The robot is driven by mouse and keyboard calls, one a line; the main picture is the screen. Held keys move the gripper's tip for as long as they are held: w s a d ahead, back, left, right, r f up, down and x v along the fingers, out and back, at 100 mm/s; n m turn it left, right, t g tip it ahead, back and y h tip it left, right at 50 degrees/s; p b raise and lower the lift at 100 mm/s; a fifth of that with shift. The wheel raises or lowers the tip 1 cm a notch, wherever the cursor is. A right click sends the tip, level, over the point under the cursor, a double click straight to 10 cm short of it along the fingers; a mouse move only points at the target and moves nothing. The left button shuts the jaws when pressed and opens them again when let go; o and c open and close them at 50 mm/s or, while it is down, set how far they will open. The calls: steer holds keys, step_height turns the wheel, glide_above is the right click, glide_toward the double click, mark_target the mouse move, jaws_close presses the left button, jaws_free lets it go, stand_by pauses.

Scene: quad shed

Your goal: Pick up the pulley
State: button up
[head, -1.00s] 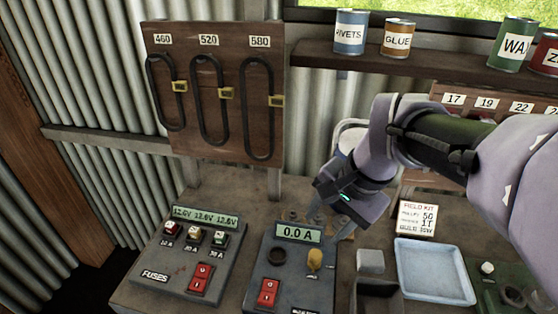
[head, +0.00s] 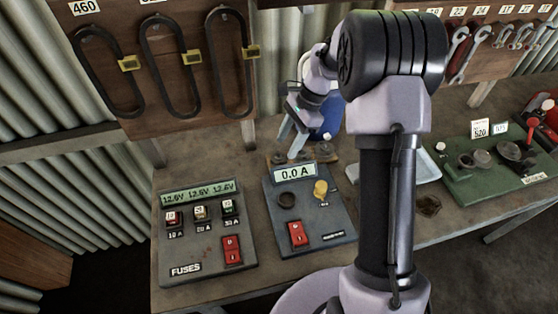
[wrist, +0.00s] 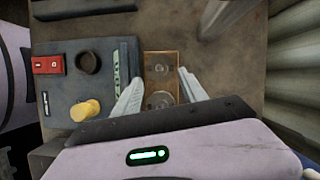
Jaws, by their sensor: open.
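A small wooden board (head: 272,160) stands behind the grey meter box, bearing several round metal pieces; I cannot tell for sure which one is the pulley. In the wrist view two round grey pieces show on the wooden board (wrist: 160,58), a far piece (wrist: 160,73) and a near piece (wrist: 160,100). My gripper (head: 290,143) hangs over the board with its fingers pointing down. In the wrist view my gripper (wrist: 160,76) is open and empty, one finger on each side of the board. The fingers hide part of the board in the head view.
The meter box (head: 305,215) and fuse box (head: 205,235) stand in front. A pale tray (head: 425,168) and a green board (head: 490,160) with round parts stand right. A blue container (head: 330,118) is close behind my gripper. Belts (head: 165,65) hang on the wall board.

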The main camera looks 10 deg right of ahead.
mark_target(281, 154)
steer(key=b+x, duration=0.2)
steer(key=x, duration=0.3)
steer(key=shift+a+r, duration=0.1)
steer(key=shift+a, duration=0.05)
steer(key=shift+r, duration=0.1)
steer(key=shift+c, duration=1.3)
jaws_close()
